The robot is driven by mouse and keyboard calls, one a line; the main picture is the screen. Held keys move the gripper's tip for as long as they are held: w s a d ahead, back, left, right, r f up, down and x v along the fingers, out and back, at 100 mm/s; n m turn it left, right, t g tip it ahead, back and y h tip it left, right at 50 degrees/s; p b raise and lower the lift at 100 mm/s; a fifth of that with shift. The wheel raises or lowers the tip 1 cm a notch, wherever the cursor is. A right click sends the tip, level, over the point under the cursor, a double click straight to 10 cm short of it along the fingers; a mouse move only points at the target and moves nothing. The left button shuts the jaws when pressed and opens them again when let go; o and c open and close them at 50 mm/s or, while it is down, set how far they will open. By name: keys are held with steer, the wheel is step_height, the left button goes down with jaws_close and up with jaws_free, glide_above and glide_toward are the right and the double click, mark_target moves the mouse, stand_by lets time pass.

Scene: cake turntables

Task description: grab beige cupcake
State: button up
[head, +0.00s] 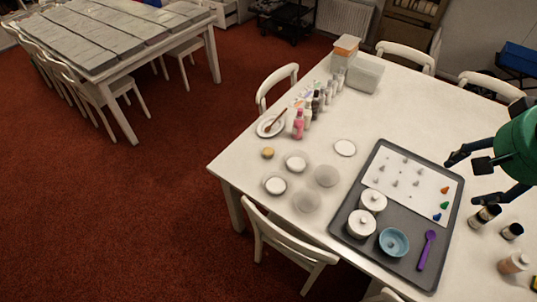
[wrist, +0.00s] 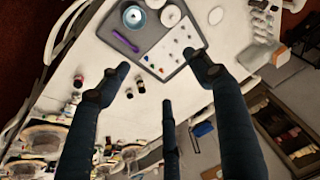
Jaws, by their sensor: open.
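A small beige cupcake (head: 267,152) sits near the left edge of the white table in the head view, just below a white plate with a brown-handled tool on it. I cannot make it out in the wrist view. My gripper (head: 464,178) is at the right of the head view, above the right side of the grey tray and far from the cupcake. Its dark fingers are spread and empty. They also show spread in the wrist view (wrist: 158,72), with the tray beyond them.
The grey tray (head: 405,264) holds white pots, a blue bowl (head: 394,242), a purple spoon (head: 426,250) and a white sheet with small nozzles. Turntables (head: 275,186) stand near the cupcake. Bottles (head: 299,124) line the table's back left. Dark jars (head: 485,215) stand at right.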

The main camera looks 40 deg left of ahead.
steer(key=w+a+f+g+b, duration=0.1)
steer(key=w+a+f, duration=0.3)
steer(key=w+a, duration=1.05)
steer(key=g+b, duration=0.2)
steer(key=g, duration=0.1)
glide_above(269, 150)
step_height(269, 150, down, 38)
steer(key=shift+f+n+h, duration=0.1)
steer(key=shift+n+h, duration=0.2)
steer(key=shift+h, duration=0.1)
steer(key=shift+s, duration=0.1)
steer(key=shift+f+b, duration=1)
steer(key=shift+f, duration=3.25)
